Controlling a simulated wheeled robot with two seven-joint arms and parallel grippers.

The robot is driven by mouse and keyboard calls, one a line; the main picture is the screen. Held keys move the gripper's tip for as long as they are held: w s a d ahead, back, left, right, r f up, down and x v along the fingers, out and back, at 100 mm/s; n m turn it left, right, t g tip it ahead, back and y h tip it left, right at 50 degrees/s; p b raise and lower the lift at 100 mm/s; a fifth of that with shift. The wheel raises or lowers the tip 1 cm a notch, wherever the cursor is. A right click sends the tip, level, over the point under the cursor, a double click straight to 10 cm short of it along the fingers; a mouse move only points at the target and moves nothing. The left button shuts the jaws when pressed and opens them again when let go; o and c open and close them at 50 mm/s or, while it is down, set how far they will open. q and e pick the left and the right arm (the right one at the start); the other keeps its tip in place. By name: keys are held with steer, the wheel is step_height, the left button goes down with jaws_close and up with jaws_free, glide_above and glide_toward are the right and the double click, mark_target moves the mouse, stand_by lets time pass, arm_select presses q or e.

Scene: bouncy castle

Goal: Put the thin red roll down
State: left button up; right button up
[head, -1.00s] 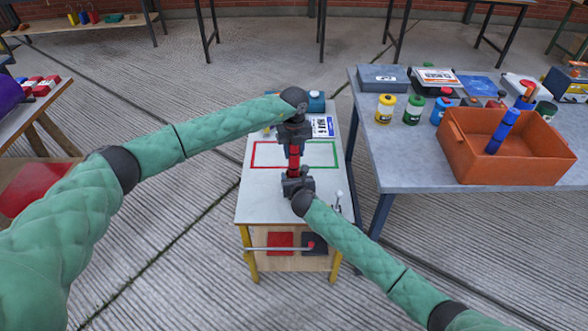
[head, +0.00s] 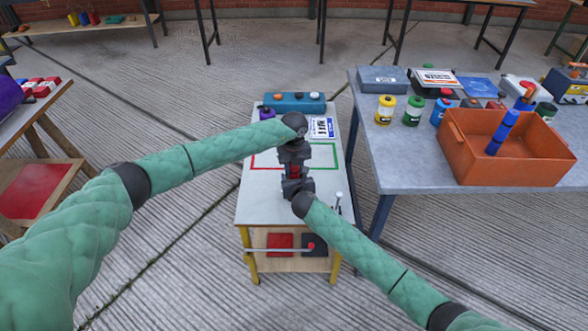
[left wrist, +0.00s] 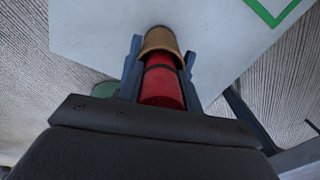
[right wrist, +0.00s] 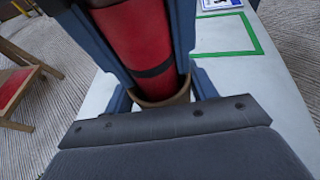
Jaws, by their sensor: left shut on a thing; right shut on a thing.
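The left wrist view shows the red roll (left wrist: 162,88) with a dark band and a brown end between the fingers. The right wrist view shows the red roll (right wrist: 140,40) with a dark band and a brown end (right wrist: 160,97). Whether it touches the table top is hidden.
The white table top (head: 262,205) bears a red outline (head: 252,157) and a green outline (head: 338,155). A teal case (head: 295,102), a purple item (head: 267,113) and a printed card (head: 322,127) are at its back. An orange bin (head: 465,165) stands on the right table.

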arm_select(q)
steer(key=shift+f, duration=0.25)
steer(key=shift+s+a+f, duration=0.15)
steer(key=shift+s+f, duration=0.05)
steer(key=shift+f, duration=0.25)
arm_select(e)
steer(key=shift+s+a+r, duration=0.15)
steer(key=shift+r, duration=0.1)
arm_select(q)
steer(key=o, duration=0.7)
steer(key=shift+f, duration=0.15)
steer(key=shift+o, duration=0.2)
steer(key=shift+r, duration=0.65)
step_height(320, 180, up, 13)
steer(key=shift+w+f, duration=0.15)
steer(key=shift+f, duration=0.05)
arm_select(e)
steer(key=shift+d+f, duration=0.2)
steer(key=shift+f, duration=0.15)
